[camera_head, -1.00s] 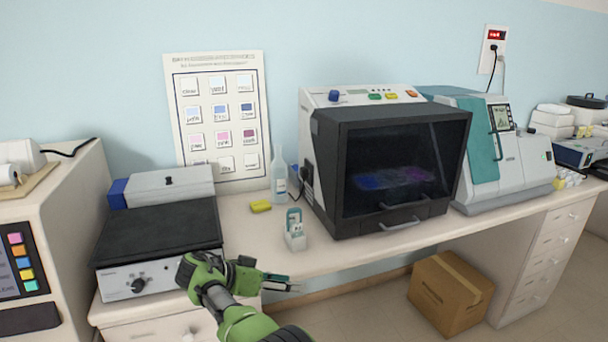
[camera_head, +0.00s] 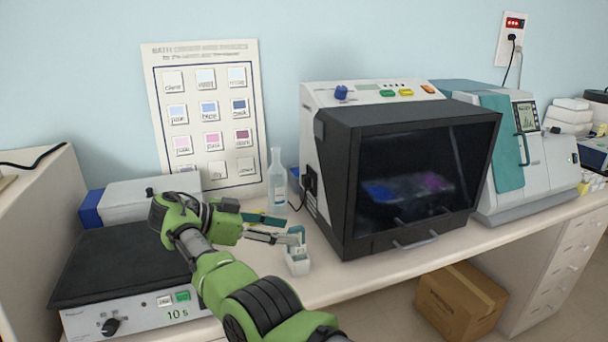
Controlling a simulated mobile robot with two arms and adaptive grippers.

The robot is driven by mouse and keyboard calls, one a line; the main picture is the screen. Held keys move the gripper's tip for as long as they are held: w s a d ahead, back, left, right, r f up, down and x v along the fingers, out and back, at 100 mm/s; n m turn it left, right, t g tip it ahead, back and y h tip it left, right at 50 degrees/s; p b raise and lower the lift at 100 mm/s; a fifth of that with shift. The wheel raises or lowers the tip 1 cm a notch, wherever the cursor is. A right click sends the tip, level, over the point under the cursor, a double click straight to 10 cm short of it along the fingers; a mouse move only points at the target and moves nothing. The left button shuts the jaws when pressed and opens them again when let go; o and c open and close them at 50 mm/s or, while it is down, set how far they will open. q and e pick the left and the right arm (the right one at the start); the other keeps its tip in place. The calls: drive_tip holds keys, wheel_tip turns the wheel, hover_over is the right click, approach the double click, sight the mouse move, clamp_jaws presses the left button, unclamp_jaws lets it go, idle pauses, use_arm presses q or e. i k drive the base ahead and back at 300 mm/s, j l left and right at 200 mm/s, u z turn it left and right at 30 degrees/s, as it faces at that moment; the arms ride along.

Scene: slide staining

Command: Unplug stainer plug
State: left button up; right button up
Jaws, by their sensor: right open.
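The stainer (camera_head: 405,180) is a white and black machine with a dark front window, standing on the bench. A black plug (camera_head: 309,182) sits at its left side, with a dark cord hanging down behind the bottle. My right gripper (camera_head: 290,229) is open, to the left of the stainer and below the plug. Its fingers point right and are apart from the plug. The left gripper is not in view.
A clear bottle (camera_head: 277,185) stands left of the plug. A hot plate (camera_head: 110,265) with a black top lies at left. A teal and white machine (camera_head: 535,165) stands at right. A wall outlet (camera_head: 512,40) holds another black plug. A cardboard box (camera_head: 460,300) is under the bench.

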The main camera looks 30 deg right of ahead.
sight(306, 180)
drive_tip(key=i+l, duration=0.6)
drive_tip(key=i, duration=0.2)
